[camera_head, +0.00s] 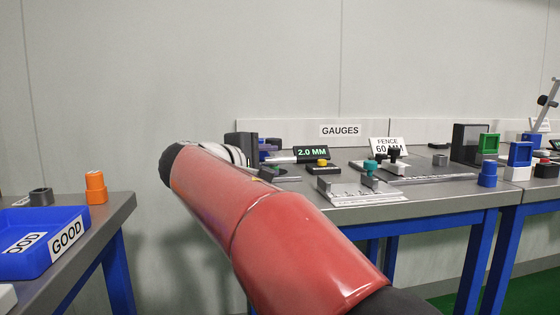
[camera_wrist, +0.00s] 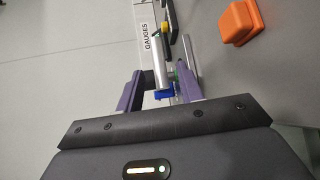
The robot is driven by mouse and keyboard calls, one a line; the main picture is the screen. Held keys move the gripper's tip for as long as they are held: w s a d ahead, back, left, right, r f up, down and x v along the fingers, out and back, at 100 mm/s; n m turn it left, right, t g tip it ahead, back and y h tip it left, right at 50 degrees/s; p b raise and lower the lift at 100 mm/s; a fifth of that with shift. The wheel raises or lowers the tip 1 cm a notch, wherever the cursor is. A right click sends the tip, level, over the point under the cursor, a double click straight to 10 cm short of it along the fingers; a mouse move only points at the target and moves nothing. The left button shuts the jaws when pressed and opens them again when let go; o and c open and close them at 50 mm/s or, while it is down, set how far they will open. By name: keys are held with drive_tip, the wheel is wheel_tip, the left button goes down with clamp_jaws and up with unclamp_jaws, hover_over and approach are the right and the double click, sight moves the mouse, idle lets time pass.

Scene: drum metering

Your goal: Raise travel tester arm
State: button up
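No label reading travel tester shows. A silver bar (camera_head: 282,159) lies roughly level at the gauge bench's left end, beside the dark 2.0 MM display (camera_head: 311,154). In the wrist view a silver bar (camera_wrist: 161,62) with a blue piece (camera_wrist: 164,94) at its near end appears between my purple fingers. My gripper (camera_head: 264,148) is partly hidden behind my red arm in the head view. In the wrist view my gripper (camera_wrist: 158,92) is open, with gaps beside the bar; depth is hard to judge. A tilted grey lever (camera_head: 547,103) stands at far right.
The gauge bench (camera_head: 440,200) holds a slotted plate (camera_head: 355,193), a FENCE card (camera_head: 387,146) and blue and green blocks. A blue GOOD tray (camera_head: 35,248) and orange part (camera_head: 95,187) are at left. An orange block (camera_wrist: 239,22) shows upper right in the wrist view.

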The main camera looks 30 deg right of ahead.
sight(274, 161)
drive_tip(key=shift+x, duration=1.85)
clamp_jaws()
